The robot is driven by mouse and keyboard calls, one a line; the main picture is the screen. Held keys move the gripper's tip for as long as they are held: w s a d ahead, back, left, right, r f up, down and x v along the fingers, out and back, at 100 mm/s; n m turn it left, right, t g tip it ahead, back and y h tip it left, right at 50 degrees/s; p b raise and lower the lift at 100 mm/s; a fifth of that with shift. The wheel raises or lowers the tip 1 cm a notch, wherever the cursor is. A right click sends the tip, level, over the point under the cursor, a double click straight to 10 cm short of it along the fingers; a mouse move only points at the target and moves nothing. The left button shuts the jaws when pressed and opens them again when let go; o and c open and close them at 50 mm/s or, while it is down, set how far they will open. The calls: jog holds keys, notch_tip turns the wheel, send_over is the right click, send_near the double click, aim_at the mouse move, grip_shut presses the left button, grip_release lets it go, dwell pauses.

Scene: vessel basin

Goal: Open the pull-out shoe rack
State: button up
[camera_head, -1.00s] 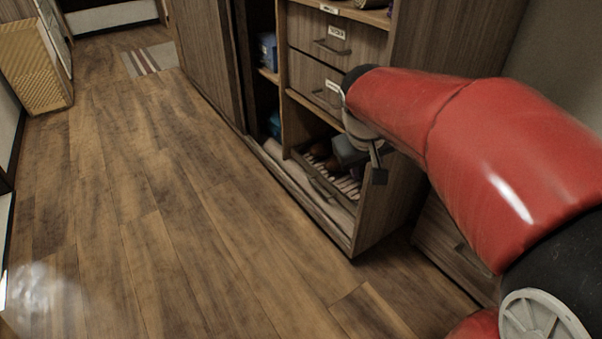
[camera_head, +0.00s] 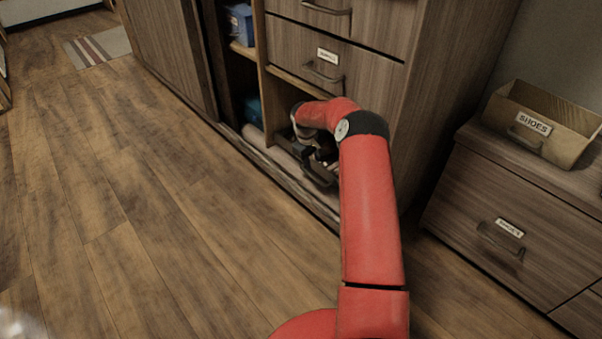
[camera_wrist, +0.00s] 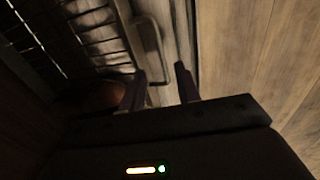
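The pull-out shoe rack shows in the wrist view as a slatted, striped shelf (camera_wrist: 92,20) at the upper left. Its front edge carries a bar handle (camera_wrist: 158,48). In the head view my arm hides most of the rack, low in the cabinet's bottom compartment. My gripper (camera_head: 318,170) is down at that compartment's front. In the wrist view my gripper (camera_wrist: 161,78) has its two fingers apart, pointing at the handle, which lies at and just beyond the gap between the fingertips. I cannot tell whether a finger touches it. A brown rounded item, likely a shoe (camera_wrist: 95,95), is left of the fingers.
A closed drawer (camera_head: 290,58) with a handle is above the compartment. A low cabinet (camera_head: 500,215) with a box labelled "SHOES" (camera_head: 560,142) stands to the right. The wooden floor (camera_head: 130,230) in front and to the left is clear.

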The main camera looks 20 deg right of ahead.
jog(key=b+x, duration=0.1)
jog(key=x, duration=0.8)
jog(key=shift+w+f, duration=0.15)
jog(key=shift+w, duration=0.05)
grip_shut()
